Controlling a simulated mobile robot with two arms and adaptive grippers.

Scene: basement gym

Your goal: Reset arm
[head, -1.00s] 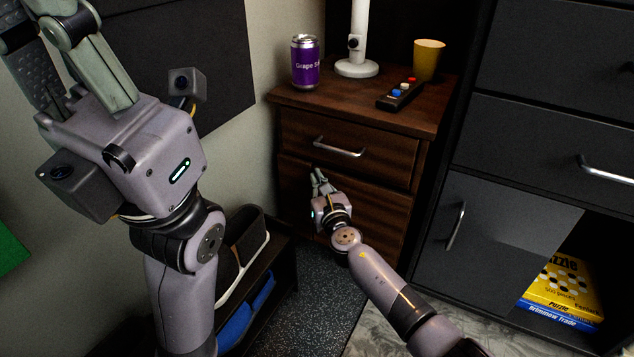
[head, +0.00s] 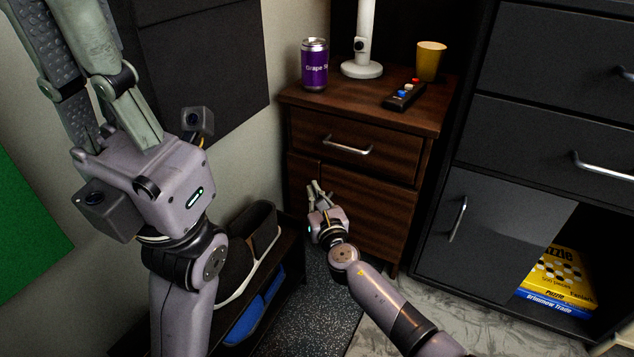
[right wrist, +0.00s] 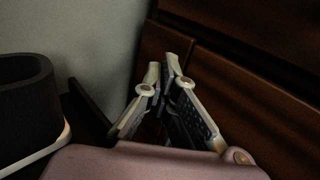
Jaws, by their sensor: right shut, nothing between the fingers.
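My right gripper (head: 318,187) is low in front of the wooden cabinet's (head: 360,208) lower front. Its fingers point up in the head view. In the right wrist view its fingertips (right wrist: 161,72) meet, with nothing seen between them. My left gripper (head: 78,55) is large and near at the upper left of the head view. Its fingers point up and their tips run out of the frame, so its closure cannot be judged. No object shows in the visible part of it.
On the cabinet top stand a purple can (head: 314,66), a white lamp base (head: 361,69), a remote (head: 404,95) and a yellow cup (head: 430,61). A shoe rack (head: 290,262) with shoes (head: 250,240) is between my arms. A dark cabinet (head: 500,215) with puzzle boxes (head: 555,285) stands at right.

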